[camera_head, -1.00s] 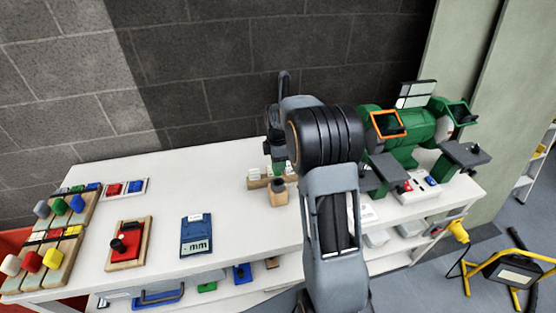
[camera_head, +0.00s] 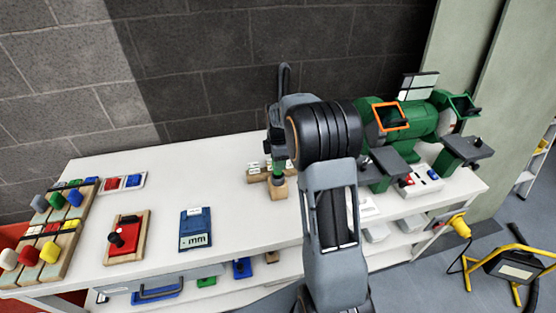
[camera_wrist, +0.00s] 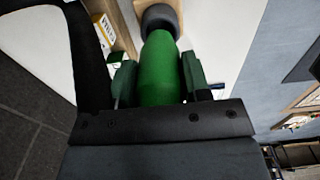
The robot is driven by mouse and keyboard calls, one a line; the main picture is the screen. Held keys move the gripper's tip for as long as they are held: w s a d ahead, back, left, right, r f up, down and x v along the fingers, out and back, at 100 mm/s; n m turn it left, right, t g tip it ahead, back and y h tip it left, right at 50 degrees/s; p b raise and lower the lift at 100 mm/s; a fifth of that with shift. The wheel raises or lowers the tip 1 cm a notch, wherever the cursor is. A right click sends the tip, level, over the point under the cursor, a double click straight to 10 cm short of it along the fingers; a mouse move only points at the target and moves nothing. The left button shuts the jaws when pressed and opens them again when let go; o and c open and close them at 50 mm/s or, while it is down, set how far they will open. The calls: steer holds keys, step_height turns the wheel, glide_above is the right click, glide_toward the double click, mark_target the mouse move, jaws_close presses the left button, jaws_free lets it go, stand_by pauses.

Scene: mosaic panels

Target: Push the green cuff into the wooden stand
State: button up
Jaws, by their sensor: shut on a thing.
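The green cuff (camera_wrist: 158,75) is between the two fingers of my gripper (camera_wrist: 158,82) in the wrist view. My gripper is shut on it. A dark grey round part (camera_wrist: 160,17) sits at the cuff's far end, with pale wood beside it. In the head view the green cuff (camera_head: 279,165) shows as a small green piece under my gripper (camera_head: 278,152), directly above the small wooden stand (camera_head: 279,188) on the white bench. The cuff's lower end seems to meet the stand's top; I cannot tell how deep it sits.
A wooden block row with white labels (camera_head: 257,174) stands just left of the stand. A green bench grinder (camera_head: 418,121) is to the right. A blue gauge box (camera_head: 196,229) and a red switch on a board (camera_head: 124,238) lie left, with clear bench between.

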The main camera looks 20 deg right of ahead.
steer(key=shift+f+b, duration=1.35)
steer(key=shift+f, duration=0.7)
steer(key=o, duration=1.3)
steer(key=shift+c, duration=0.2)
steer(key=shift+r, duration=0.1)
